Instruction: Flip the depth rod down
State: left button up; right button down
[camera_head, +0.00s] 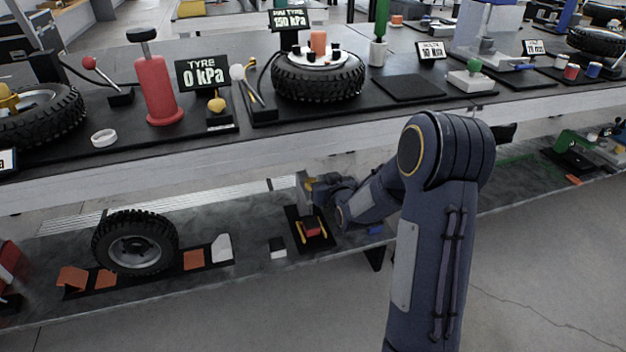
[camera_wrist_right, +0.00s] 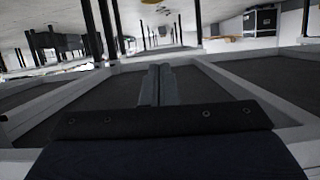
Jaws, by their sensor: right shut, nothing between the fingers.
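My right arm reaches down to the lower shelf, and my right gripper (camera_head: 312,188) is at a small device (camera_head: 313,229) on a black base with a grey upright, a red block and yellow strips. The gripper partly covers the upright; whether they touch I cannot tell. In the right wrist view the two fingers (camera_wrist_right: 157,85) are together with nothing between them. No part is clearly recognisable as the depth rod; it may be hidden or too small. My left gripper is not in view.
The upper bench (camera_head: 230,150) overhangs the lower shelf (camera_head: 258,268). On the shelf a tyre (camera_head: 135,243) stands left of the device, with orange blocks and a small black-and-white block (camera_head: 278,247) nearby. Above are a red cylinder (camera_head: 158,90), another tyre (camera_head: 318,80) and pressure displays.

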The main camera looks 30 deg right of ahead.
jog(key=shift+w+d+f+t, duration=0.3)
jog(key=shift+w+f+t, duration=0.1)
jog(key=shift+w+f, duration=0.35)
jog(key=shift+n, duration=0.3)
jog(key=w+d+f+b, duration=0.2)
jog(key=w+f+b, duration=0.2)
jog(key=w, duration=0.5)
jog(key=shift+w+d+f, duration=0.15)
jog(key=shift+f, duration=1.15)
